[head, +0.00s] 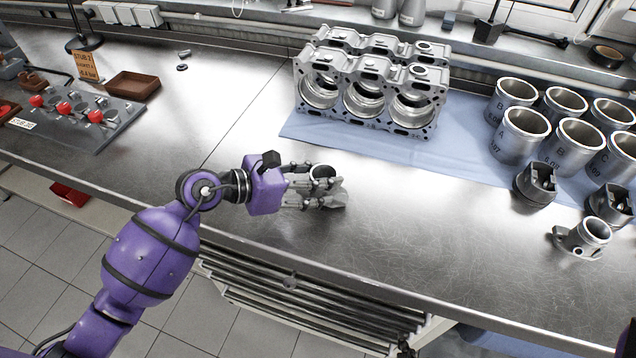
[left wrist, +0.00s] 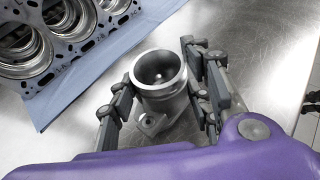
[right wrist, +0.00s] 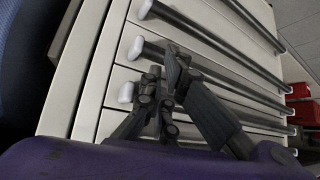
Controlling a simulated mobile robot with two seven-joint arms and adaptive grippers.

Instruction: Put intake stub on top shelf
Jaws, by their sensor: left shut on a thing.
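The intake stub, a grey metal tube with a flanged foot, is in my left gripper (head: 312,187) at the bench's front edge. In the left wrist view the stub (left wrist: 158,82) stands between the two fingers of my left gripper (left wrist: 165,88), which touch its sides. Its open mouth faces up and its flange is low, close to the steel top; I cannot tell whether it touches. My right gripper (right wrist: 163,75) is shut and empty before the drawer fronts. I cannot make out a top shelf.
An engine block (head: 370,85) stands on a blue cloth (head: 455,140) at the back. Several cylinder liners (head: 521,133) and dark pistons (head: 536,184) stand at the right. A valve panel (head: 75,125) and brown tray (head: 133,86) are at the left. Drawers with bar handles (right wrist: 200,45) are below.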

